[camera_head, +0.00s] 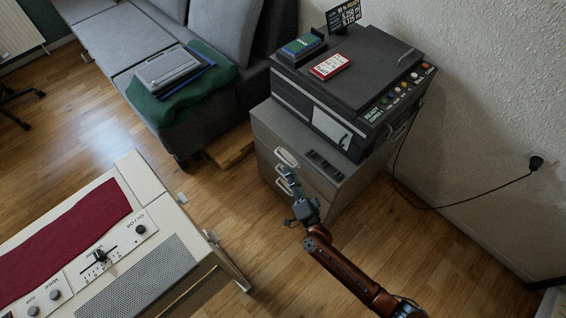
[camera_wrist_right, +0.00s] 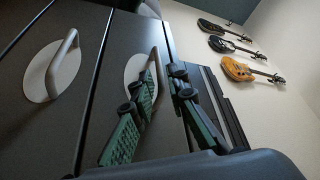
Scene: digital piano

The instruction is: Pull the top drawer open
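A grey drawer cabinet (camera_head: 262,132) stands under a dark printer, with metal pull handles on its front. The top drawer's handle (camera_head: 286,157) is a bar on a pale oval plate, and it also shows in the right wrist view (camera_wrist_right: 158,62). My right gripper (camera_head: 292,178) is in front of the cabinet at this handle. In the wrist view its two green-padded fingers (camera_wrist_right: 163,82) are apart, with the handle bar near and between the tips; I cannot tell if they touch it. The top drawer looks shut. A lower handle (camera_wrist_right: 62,68) shows to the left there. My left gripper is not in view.
The printer (camera_head: 345,80) sits on the cabinet. A cable (camera_head: 440,208) runs from it to a wall socket. A cream keyboard instrument (camera_head: 170,235) stands at lower left, and a grey sofa (camera_head: 120,50) behind. Wooden floor lies open between them.

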